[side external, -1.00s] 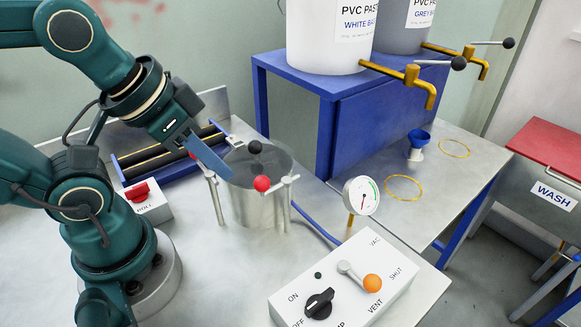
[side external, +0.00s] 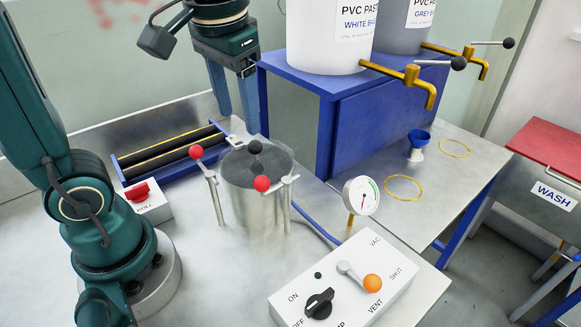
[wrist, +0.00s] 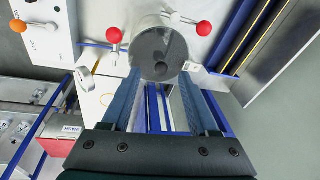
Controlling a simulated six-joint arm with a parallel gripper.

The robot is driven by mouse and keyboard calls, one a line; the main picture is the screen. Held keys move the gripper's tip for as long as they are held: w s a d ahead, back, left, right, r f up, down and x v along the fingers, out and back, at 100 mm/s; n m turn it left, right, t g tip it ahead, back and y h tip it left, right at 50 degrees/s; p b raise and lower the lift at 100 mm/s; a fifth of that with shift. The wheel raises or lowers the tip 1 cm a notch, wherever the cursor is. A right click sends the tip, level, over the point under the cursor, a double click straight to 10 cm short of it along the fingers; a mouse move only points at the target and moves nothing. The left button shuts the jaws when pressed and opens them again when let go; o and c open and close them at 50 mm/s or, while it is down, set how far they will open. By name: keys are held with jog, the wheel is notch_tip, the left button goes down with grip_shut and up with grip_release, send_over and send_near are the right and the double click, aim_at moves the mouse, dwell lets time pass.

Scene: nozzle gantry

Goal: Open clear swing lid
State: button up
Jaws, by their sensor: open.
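A steel pot (side external: 254,207) stands on the bench with a clear round lid (side external: 272,164) lying over its mouth. A black knob (side external: 254,147) is on the lid toward the back. Red-ball clamp handles stand at the left (side external: 196,152) and front right (side external: 262,184) of the pot. My gripper (side external: 237,122) is open and empty, pointing down behind and above the pot. In the wrist view the pot lid (wrist: 160,45) shows just beyond my fingertips (wrist: 160,82), with both red balls visible. The lid's hinge is not clear.
A blue stand (side external: 350,120) with paste buckets (side external: 330,35) is close at the right of my fingers. A black roller rack (side external: 170,155) lies left of the pot. A gauge (side external: 361,196) and control box (side external: 345,285) stand in front right.

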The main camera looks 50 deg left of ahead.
aim_at(255, 142)
jog(key=shift+g, duration=0.9)
jog(key=w+f, duration=0.1)
jog(key=w, duration=0.1)
jog(key=w+a+f, duration=0.1)
jog(key=w, duration=0.1)
jog(key=shift+f, duration=0.35)
jog(key=shift+s+a+f, duration=0.1)
jog(key=shift+a+f, duration=0.1)
jog(key=shift+f, duration=0.75)
jog(key=shift+a+f, duration=0.15)
jog(key=shift+f, duration=0.75)
jog(key=shift+s+a+f, duration=0.1)
jog(key=shift+a+f, duration=0.1)
jog(key=shift+f, duration=0.75)
grip_shut()
